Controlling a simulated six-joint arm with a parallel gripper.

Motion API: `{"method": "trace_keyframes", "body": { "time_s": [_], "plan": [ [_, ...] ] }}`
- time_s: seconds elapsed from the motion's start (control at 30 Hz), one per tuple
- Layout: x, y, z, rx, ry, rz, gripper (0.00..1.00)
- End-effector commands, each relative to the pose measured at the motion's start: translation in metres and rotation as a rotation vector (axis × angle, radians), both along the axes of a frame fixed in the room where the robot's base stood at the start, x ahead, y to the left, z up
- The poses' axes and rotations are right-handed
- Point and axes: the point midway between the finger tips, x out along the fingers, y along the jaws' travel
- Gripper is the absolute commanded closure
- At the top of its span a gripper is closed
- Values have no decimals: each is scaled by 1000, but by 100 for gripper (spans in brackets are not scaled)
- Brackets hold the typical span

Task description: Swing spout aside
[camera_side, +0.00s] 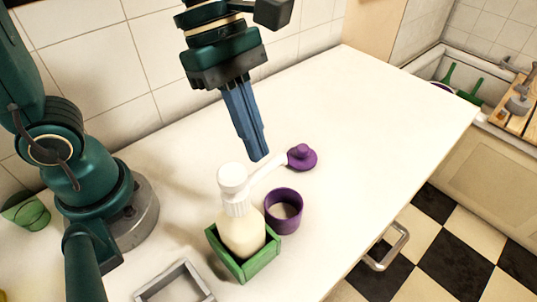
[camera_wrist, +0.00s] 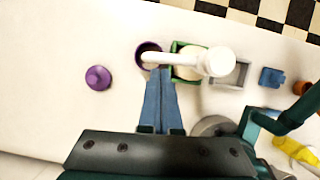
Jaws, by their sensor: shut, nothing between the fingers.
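A cream bottle (camera_side: 243,232) with a white pump head (camera_side: 232,178) stands upright in an open green box (camera_side: 246,268). Its white spout (camera_side: 265,180) points right in the side view. In the wrist view the spout (camera_wrist: 172,59) lies across the mouth of a purple cup (camera_side: 284,211), which stands beside the box. A purple knobbed lid (camera_side: 301,158) lies on the counter past the spout tip. My gripper (camera_side: 259,157) points down with its blue fingers shut and empty, near the spout. In the wrist view its fingertips (camera_wrist: 160,72) appear just beside the spout; whether they touch is unclear.
A grey square frame (camera_side: 175,284) lies beyond the box, with a blue block (camera_wrist: 271,77) farther along. A yellow object (camera_wrist: 296,150) lies near my base. The white counter (camera_side: 390,110) is clear to the right. A sink holds green utensils (camera_side: 470,92).

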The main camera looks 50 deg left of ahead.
Motion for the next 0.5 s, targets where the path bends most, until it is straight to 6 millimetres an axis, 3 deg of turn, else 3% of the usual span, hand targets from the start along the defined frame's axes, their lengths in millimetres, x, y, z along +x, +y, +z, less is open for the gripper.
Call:
{"method": "trace_keyframes", "body": {
  "time_s": [0.5],
  "plan": [
    [2,-3,0,0,1,-62,100]
  ]
}}
